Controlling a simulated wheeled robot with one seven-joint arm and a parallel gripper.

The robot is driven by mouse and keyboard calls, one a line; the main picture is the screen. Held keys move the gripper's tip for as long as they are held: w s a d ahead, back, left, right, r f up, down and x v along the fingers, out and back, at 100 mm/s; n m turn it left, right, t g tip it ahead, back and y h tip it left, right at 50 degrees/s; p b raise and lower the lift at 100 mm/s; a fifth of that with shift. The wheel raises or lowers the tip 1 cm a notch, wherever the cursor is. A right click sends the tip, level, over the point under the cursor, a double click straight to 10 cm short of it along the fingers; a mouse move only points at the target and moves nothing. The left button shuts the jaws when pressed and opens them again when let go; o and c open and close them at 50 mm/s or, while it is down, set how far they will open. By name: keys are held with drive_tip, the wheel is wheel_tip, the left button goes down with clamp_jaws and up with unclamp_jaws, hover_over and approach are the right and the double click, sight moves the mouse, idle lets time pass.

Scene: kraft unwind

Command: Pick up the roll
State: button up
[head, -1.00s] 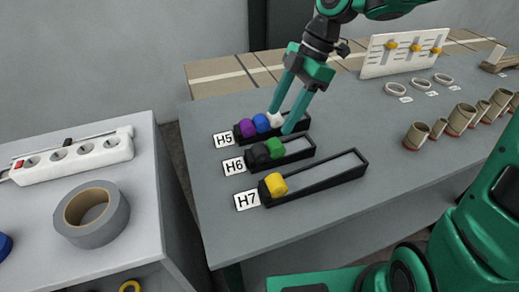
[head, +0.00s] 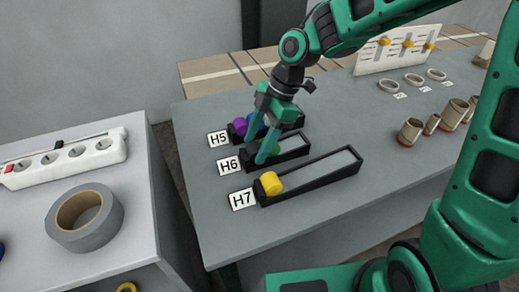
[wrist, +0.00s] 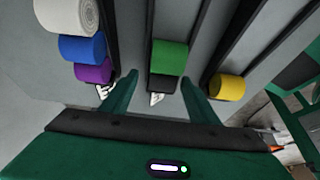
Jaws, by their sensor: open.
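The task names only a roll, and several small coloured rolls lie in the holders. In the wrist view a green roll (wrist: 170,57) lies in the middle holder, with a dark roll (wrist: 163,84) nearer my gripper. My gripper (head: 256,153) is open and points down over the H6 holder. In the wrist view its fingers stand apart on either side of the dark roll. Nothing is held. In the head view my fingers partly hide the green roll (head: 272,147) and most of the dark one. I cannot tell the fingertips' exact height.
The H5 holder has purple (wrist: 93,68), blue (wrist: 82,47) and white (wrist: 66,14) rolls. The H7 holder (head: 320,178) has a yellow roll (head: 271,183). A grey tape roll (head: 85,217) and power strip (head: 62,160) are on the left table. Brown tubes (head: 410,131) stand at right.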

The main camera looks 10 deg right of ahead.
drive_tip(key=shift+c, duration=0.6)
drive_tip(key=c, duration=1)
drive_tip(key=shift+r, duration=0.1)
